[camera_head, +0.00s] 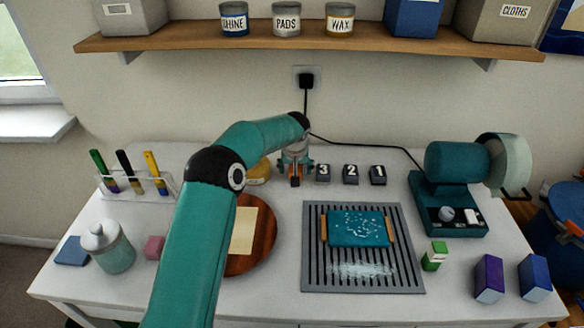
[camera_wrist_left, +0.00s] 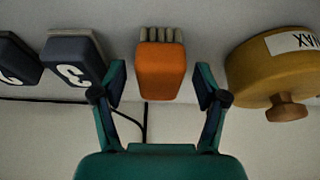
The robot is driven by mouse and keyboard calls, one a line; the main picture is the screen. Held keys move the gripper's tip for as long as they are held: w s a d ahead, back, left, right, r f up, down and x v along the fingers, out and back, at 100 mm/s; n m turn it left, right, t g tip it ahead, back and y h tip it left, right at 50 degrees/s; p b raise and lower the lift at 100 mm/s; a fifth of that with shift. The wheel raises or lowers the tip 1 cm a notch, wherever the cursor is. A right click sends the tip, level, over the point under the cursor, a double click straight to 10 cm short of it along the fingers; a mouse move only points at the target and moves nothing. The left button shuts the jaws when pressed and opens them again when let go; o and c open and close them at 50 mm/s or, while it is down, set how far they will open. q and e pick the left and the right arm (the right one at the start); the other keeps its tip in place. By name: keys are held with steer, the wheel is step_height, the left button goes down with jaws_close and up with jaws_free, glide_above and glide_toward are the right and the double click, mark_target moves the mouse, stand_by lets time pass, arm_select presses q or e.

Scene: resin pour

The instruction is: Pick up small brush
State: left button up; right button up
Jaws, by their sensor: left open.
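The small brush (camera_wrist_left: 160,72), an orange block with pale grey bristles, lies in the middle of the left wrist view. My left gripper (camera_wrist_left: 160,92) is open, with one finger on each side of the brush and a gap visible on both sides. In the head view the gripper (camera_head: 296,167) is at the back of the table, left of the number blocks, and a bit of the orange brush (camera_head: 296,171) shows there, mostly hidden by the gripper. My right gripper is not in view.
Dark number blocks (camera_head: 350,174) stand close to the right of the gripper. A yellow wax jar (camera_wrist_left: 268,68) with a wooden knob is on its other side. A grey slotted tray (camera_head: 363,278) holds a teal block (camera_head: 357,229). A round wooden board (camera_head: 262,242) lies partly behind my arm.

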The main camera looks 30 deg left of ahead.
arm_select(q)
steer(key=shift+w+a+f, duration=0.1)
steer(key=shift+w+f, duration=0.05)
steer(key=shift+f, duration=0.3)
steer(key=shift+c, duration=0.2)
steer(key=c, duration=1.2)
steer(key=shift+r, duration=0.2)
steer(key=shift+r, duration=0.6)
step_height(320, 180, up, 10)
steer(key=shift+f, duration=0.1)
step_height(320, 180, up, 7)
steer(key=p, duration=0.2)
steer(key=shift+r+p, duration=0.2)
steer(key=shift+p, duration=0.1)
steer(key=shift+r+p, duration=0.4)
steer(key=shift+r, duration=0.25)
